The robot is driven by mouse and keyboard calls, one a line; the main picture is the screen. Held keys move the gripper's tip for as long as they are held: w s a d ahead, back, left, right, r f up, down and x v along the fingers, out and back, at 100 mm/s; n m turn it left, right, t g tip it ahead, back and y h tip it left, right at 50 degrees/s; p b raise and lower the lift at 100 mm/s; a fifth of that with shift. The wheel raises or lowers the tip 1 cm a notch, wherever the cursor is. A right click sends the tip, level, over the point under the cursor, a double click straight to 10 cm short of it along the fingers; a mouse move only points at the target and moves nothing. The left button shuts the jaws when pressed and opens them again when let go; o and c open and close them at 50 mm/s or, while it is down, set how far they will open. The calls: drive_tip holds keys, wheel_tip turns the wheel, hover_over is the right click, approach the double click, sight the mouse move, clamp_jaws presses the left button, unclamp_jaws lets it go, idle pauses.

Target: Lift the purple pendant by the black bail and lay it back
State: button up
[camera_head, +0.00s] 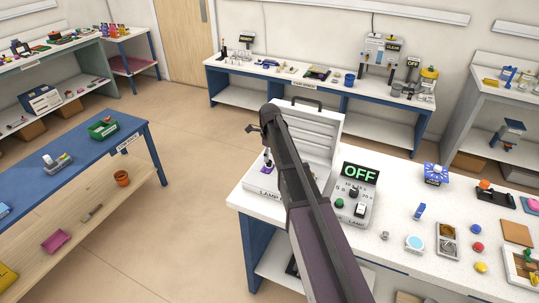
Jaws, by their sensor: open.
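A small purple piece (265,170), which looks like the pendant, lies in the white open-lidded kiln (262,190) at the left end of the white-topped bench. My dark arm crosses in front and hides part of the kiln's inside. A small dark shape shows just above the purple piece. I cannot tell whether it is the black bail. My gripper (254,128) shows small and dark at the far end of the arm, up and left of the purple piece. It is open, with nothing seen in it.
A control box (353,196) reading OFF stands right of the kiln. The raised lid (320,122) stands behind my arm. Several small items lie to the right on the white bench (390,215). A blue table (75,165) stands left across open floor.

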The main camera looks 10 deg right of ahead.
sight(270, 161)
drive_tip(key=shift+f+b, duration=1.65)
drive_tip(key=shift+f, duration=0.25)
drive_tip(key=shift+c, duration=0.2)
clamp_jaws()
